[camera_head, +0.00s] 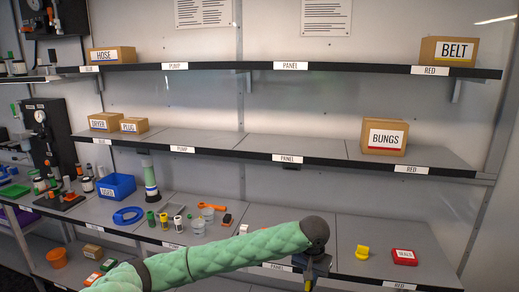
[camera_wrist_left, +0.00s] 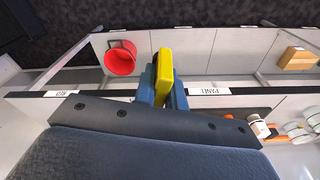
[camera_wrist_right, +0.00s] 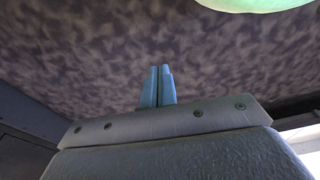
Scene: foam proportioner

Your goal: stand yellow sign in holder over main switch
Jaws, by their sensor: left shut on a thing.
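My left gripper (camera_wrist_left: 160,85) is shut on a yellow piece (camera_wrist_left: 165,70) with a dark edge, taken to be the yellow sign. In the head view my left gripper (camera_head: 310,280) is low at the front edge of the work shelf, and the piece in it cannot be made out. A small yellow object (camera_head: 362,252) stands on that shelf to the right of the gripper; I cannot tell what it is. My right gripper (camera_wrist_right: 157,88) shows only in its own wrist view, shut and empty. I cannot make out the holder or the main switch.
A red box (camera_head: 404,257) marked SEALS lies on the work shelf's right part. A red bucket (camera_wrist_left: 120,58) stands lower down. The BUNGS box (camera_head: 385,136) sits on the shelf above. Bottles, cups and a blue bin (camera_head: 116,187) fill the left.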

